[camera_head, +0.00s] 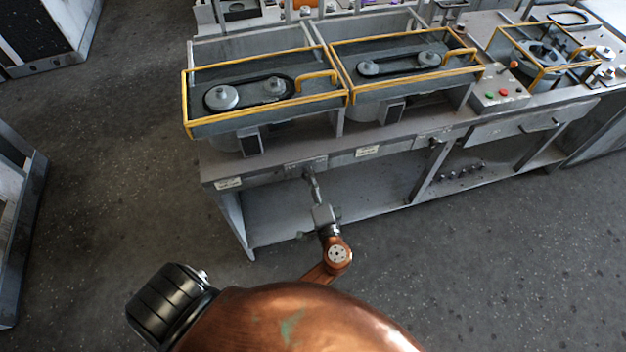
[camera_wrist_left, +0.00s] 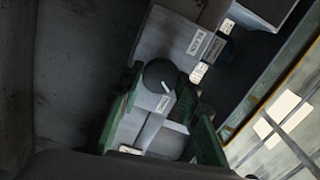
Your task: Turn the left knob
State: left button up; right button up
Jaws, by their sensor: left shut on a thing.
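The left knob (camera_head: 307,167) is on the front edge of the long grey workbench, below the left yellow-railed bay. My left gripper (camera_head: 311,179) reaches up to it from below, its jaws shut on the knob. The jaws and my arm hide part of the knob in the head view. In the left wrist view a dark round knob (camera_wrist_left: 160,75) with a white pointer line shows close up, by a grey panel with white labels. Another dark knob (camera_head: 433,142) sits further right on the bench front. My right gripper is not in view.
The workbench (camera_head: 385,165) has an open shelf below its front edge. Yellow rails (camera_head: 265,115) frame the belt-and-pulley bays on top. Red and green buttons (camera_head: 496,95) are at the right. The dark floor before the bench is clear apart from my arm.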

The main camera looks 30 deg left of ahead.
pick_arm(q)
jog(key=shift+n+b, duration=0.45)
jog(key=shift+n, duration=0.25)
jog(key=o, duration=1.2)
jog(key=shift+c, duration=0.2)
jog(key=v, duration=0.7)
jog(key=shift+s+d, duration=0.15)
jog(key=shift+d, duration=0.1)
